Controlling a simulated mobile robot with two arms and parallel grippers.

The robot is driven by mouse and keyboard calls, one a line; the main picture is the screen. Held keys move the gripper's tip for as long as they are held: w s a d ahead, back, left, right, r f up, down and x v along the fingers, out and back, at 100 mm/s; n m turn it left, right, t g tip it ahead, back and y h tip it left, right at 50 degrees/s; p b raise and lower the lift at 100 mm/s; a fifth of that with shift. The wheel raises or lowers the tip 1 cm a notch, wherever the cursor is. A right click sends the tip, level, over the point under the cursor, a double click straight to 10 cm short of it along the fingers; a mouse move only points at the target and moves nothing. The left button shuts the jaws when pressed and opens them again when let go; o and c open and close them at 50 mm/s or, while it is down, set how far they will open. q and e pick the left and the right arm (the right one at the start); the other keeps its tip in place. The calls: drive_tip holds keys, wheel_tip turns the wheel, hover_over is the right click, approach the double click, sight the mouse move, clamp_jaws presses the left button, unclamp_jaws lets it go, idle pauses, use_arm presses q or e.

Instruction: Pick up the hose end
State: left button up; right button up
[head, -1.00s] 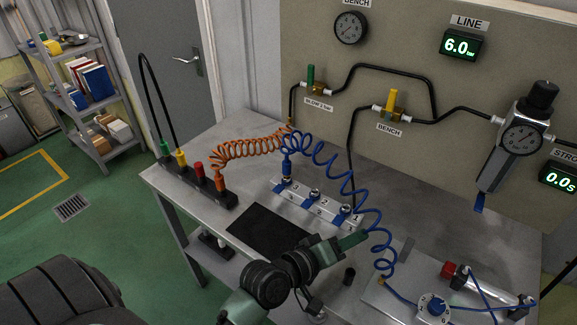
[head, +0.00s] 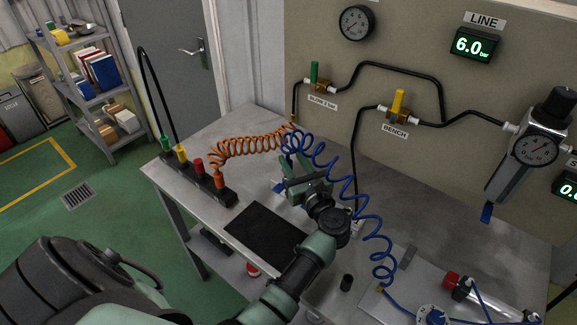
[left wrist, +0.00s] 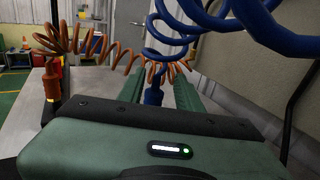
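The blue hose end (left wrist: 153,92) hangs from the blue coiled hose (head: 352,195) and stands upright in the left wrist view, between the green fingers of my left gripper (left wrist: 160,92). The gripper is open, with a finger on each side of the hose end and a visible gap on the right. In the head view my left gripper (head: 304,168) is over the back of the bench and mostly hides the hose end and the metal block under it. My right gripper is not in view.
An orange coiled hose (head: 250,145) runs to an orange end (head: 220,180) in a black holder (head: 207,187), beside red, yellow and green ends. A black mat (head: 262,236) lies on the bench (head: 215,135). The back panel (head: 440,160) carries valves, gauges and black pipes.

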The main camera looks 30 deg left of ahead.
use_arm(q)
drive_tip(key=x, duration=0.6)
drive_tip(key=shift+a+p, duration=0.15)
drive_tip(key=shift+p, duration=0.25)
drive_tip(key=shift+s, duration=0.1)
clamp_jaws()
